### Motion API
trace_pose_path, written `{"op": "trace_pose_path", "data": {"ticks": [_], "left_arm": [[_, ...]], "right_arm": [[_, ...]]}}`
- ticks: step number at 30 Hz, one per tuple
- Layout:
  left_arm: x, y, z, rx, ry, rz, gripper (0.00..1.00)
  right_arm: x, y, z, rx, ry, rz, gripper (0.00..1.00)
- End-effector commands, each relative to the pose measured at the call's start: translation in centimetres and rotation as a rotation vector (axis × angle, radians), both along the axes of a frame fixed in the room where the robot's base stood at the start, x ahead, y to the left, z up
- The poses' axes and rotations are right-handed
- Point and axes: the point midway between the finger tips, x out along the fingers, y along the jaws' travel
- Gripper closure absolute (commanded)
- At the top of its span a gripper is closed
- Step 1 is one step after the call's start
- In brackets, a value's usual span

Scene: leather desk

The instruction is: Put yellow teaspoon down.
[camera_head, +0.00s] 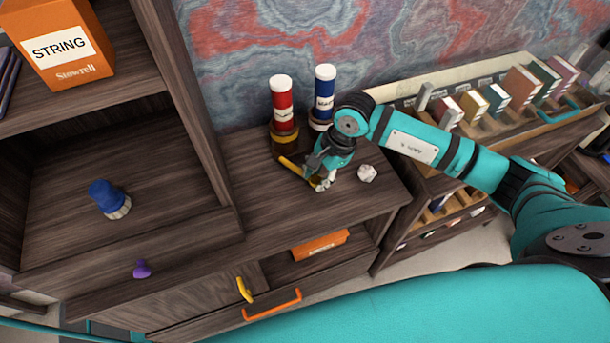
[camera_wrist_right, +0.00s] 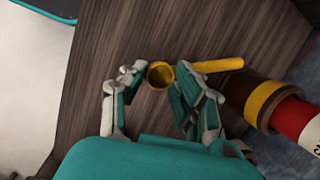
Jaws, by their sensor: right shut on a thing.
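The yellow teaspoon (camera_head: 291,166) shows in the head view beside my right gripper (camera_head: 321,184), its handle pointing up and left. In the right wrist view the teaspoon's handle (camera_wrist_right: 217,66) sticks out to the right and its round bowl lies between the fingertips of my right gripper (camera_wrist_right: 158,76). The right gripper is shut on the teaspoon, low over the dark wooden desk top (camera_head: 345,208). I cannot tell whether the teaspoon touches the wood. My left gripper is not in view.
A red bottle (camera_head: 283,120) and a blue bottle (camera_head: 324,90), both white-capped, stand behind the gripper. A white crumpled lump (camera_head: 367,173) lies to its right. A blue-handled brush (camera_head: 108,198) and a purple object (camera_head: 141,269) are at left. Bare wood lies in front.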

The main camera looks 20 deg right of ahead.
Motion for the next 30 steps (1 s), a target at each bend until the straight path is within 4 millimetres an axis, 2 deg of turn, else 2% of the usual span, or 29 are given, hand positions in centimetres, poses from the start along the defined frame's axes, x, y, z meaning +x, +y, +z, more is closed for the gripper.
{"op": "trace_pose_path", "data": {"ticks": [1, 6, 12, 15, 25, 30], "left_arm": [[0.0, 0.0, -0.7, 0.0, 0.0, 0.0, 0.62], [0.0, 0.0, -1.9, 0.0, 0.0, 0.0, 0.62], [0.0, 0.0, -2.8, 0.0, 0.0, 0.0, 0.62], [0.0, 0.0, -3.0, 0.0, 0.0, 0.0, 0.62], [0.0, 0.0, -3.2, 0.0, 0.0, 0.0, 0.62], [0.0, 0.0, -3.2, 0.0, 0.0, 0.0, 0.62]], "right_arm": [[-1.0, -1.2, -0.2, -0.006, -0.002, -0.002, 1.0], [-4.4, -4.2, 0.2, -0.007, -0.001, -0.003, 1.0], [-7.5, -6.8, 0.8, -0.005, -0.001, -0.001, 1.0], [-8.3, -7.5, 1.0, -0.001, -0.002, -0.002, 1.0], [-9.1, -8.0, 1.3, 0.002, -0.003, 0.009, 1.0], [-8.7, -6.6, 2.4, 0.001, -0.004, 0.175, 1.0]]}}
